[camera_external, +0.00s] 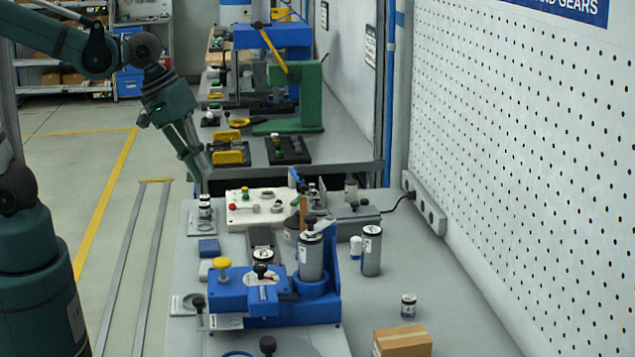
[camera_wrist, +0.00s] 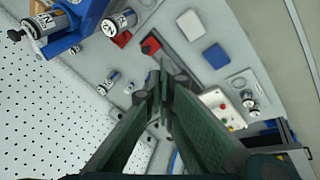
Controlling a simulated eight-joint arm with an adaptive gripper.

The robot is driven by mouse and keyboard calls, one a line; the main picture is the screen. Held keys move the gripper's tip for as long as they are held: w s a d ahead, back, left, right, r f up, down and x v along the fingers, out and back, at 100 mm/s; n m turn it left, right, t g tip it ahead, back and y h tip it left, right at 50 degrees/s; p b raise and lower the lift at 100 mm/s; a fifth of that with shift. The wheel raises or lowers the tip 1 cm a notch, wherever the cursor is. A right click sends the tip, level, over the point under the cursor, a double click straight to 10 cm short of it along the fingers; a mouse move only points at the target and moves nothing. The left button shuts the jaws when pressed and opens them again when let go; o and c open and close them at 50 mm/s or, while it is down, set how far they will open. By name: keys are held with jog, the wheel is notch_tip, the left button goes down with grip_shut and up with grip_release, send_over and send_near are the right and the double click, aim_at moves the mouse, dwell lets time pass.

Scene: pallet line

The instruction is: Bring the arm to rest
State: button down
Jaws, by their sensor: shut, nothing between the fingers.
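My gripper (camera_external: 200,177) is at the end of my dark green arm, which reaches in from the left in the external view. It hangs pointing down at the far left corner of the grey workbench (camera_external: 440,325), near a small labelled canister (camera_external: 204,207). In the wrist view my gripper (camera_wrist: 164,75) has its fingers together with nothing between them. It is above the bench, and the contents of the bench spread out beyond the fingertips.
A blue fixture (camera_external: 300,305) with a tall grey cylinder (camera_external: 310,256) stands mid-bench. A white box with buttons (camera_external: 240,216) is behind it. A cardboard box (camera_external: 402,342) is at the front right. A perforated wall (camera_external: 530,150) bounds the right. Floor on the left is open.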

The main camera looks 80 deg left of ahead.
jog(key=s+d+r+m+t+b, duration=0.1)
jog(key=s+d+m+t, duration=0.1)
jog(key=s+m, duration=0.4)
jog(key=shift+s+d+r+m+t, duration=0.2)
jog(key=shift+r+m+t, duration=0.15)
jog(key=shift+m, duration=1.25)
jog(key=shift+w, duration=0.1)
dwell(0.9)
